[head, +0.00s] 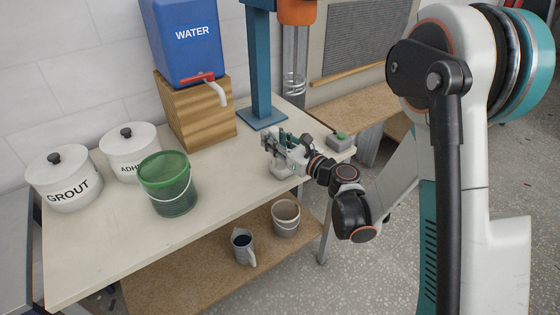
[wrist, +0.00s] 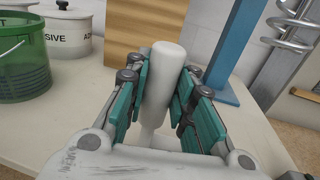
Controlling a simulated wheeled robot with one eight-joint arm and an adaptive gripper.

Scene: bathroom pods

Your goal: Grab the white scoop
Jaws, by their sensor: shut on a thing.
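My gripper (head: 284,148) is above the right part of the table in the head view. In the wrist view my gripper (wrist: 161,92) has its teal-padded fingers closed on either side of a white, rounded handle, which I take to be the white scoop (wrist: 164,65). The handle's rounded end sticks out beyond the fingertips. In the head view a white part, likely the scoop (head: 281,171), shows just under the fingers at the tabletop. I cannot tell whether it touches the table.
A green bucket (head: 168,185), the grout pot (head: 62,182) and adhesive pot (head: 128,148) stand left on the table (head: 105,245). A blue water tank (head: 186,40) sits on a wooden block (head: 193,110). A blue stand (head: 261,75) is behind my gripper. A jug (head: 242,245) is on the lower shelf.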

